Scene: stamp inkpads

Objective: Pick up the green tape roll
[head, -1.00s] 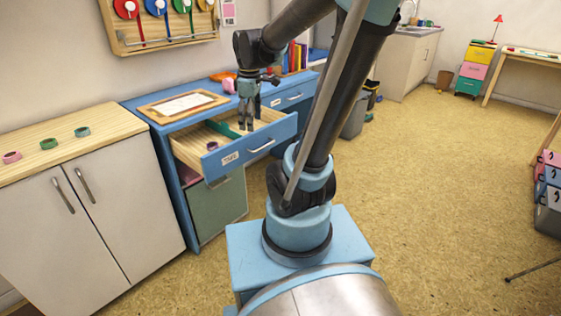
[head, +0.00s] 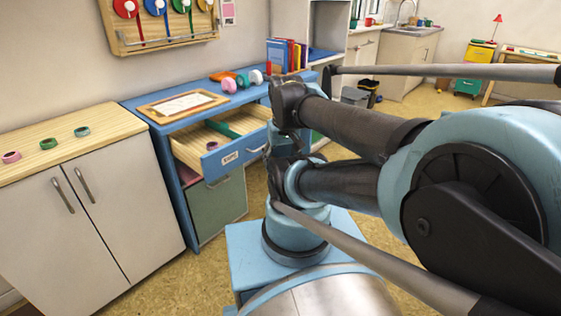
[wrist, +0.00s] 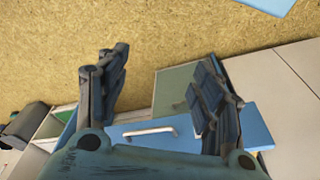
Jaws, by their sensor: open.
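The green tape roll (head: 48,144) lies on the wooden top of the white cabinet at the left of the head view. A pink roll (head: 11,157) lies to its left and a teal roll (head: 82,132) to its right. No tape roll on the cabinet shows in the wrist view. My gripper (wrist: 158,72) is open and empty in the wrist view, with floor and the blue drawer front beyond its fingers. In the head view it is right of the drawer, well away from the green roll, and hard to make out against my arm.
The blue desk's drawer (head: 232,155) stands open, with a purple item (head: 212,146) and something green inside. A framed sheet (head: 184,104) lies on the desk. The white cabinet (head: 110,190) stands left of it. Floor (head: 205,262) is open in front of the cabinet.

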